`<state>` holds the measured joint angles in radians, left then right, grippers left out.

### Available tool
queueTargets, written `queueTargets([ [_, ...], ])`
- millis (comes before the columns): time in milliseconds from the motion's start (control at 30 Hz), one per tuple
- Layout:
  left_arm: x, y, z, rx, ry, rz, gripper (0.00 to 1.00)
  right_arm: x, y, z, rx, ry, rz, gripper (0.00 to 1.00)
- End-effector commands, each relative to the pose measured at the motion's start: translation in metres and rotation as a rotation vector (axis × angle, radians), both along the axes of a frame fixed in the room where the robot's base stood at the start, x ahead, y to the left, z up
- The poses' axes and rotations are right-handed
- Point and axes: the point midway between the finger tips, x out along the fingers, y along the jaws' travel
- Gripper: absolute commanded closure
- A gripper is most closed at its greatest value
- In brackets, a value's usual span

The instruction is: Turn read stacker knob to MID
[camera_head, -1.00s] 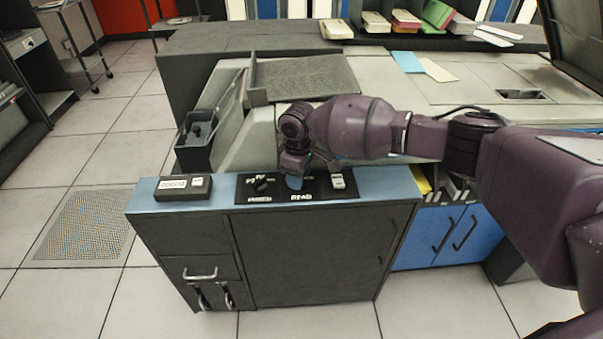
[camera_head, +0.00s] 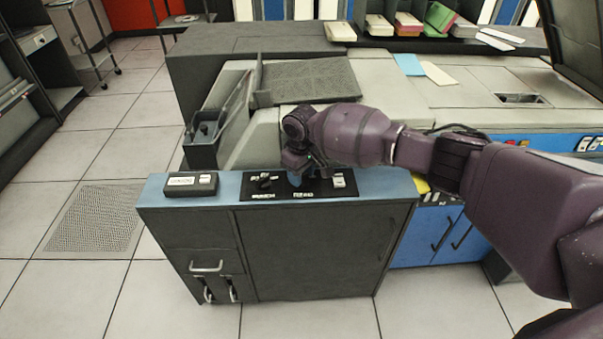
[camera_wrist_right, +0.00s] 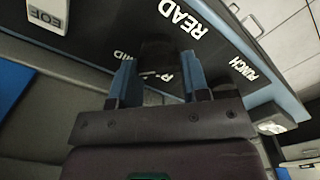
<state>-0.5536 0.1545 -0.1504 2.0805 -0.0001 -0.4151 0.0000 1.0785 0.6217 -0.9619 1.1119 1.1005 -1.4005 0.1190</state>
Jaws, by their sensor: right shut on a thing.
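The black read stacker knob (camera_wrist_right: 157,48) sits on the black control plate (camera_head: 328,192), by the white READ label (camera_wrist_right: 184,20) in the right wrist view. My right gripper (camera_wrist_right: 157,72) is shut on this knob, with one blue finger on each side of it. In the head view my right gripper (camera_head: 296,178) reaches down onto the plate and hides the knob. The MID lettering (camera_wrist_right: 123,55) lies beside the left finger in the wrist view. The knob's pointer is too dark to read. My left gripper is not in view.
The punch knob (camera_head: 264,182) sits left of my gripper on the same plate. A white EOF key (camera_head: 338,180) stands close on the right. A small counter box (camera_head: 190,184) lies further left on the blue ledge. The grey machine top rises behind.

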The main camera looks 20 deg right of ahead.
Motion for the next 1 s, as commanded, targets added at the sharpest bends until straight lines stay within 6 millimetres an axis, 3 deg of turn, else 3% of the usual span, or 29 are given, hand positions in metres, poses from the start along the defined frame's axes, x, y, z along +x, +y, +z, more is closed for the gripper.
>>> queueTargets([
  [67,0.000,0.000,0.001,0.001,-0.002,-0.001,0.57,0.000,0.001,0.000,0.000,-0.001,0.001,0.81],
  [100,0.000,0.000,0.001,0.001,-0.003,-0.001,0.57,0.000,0.001,0.000,0.000,-0.001,0.001,0.53],
  [233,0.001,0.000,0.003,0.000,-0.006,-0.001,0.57,0.000,0.000,0.000,0.000,-0.001,0.002,0.33],
  [633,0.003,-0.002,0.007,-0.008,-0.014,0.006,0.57,0.001,0.000,0.008,0.001,-0.003,0.001,0.32],
  [1000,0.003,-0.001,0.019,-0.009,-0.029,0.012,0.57,0.001,0.001,0.072,0.001,-0.006,0.001,0.32],
])
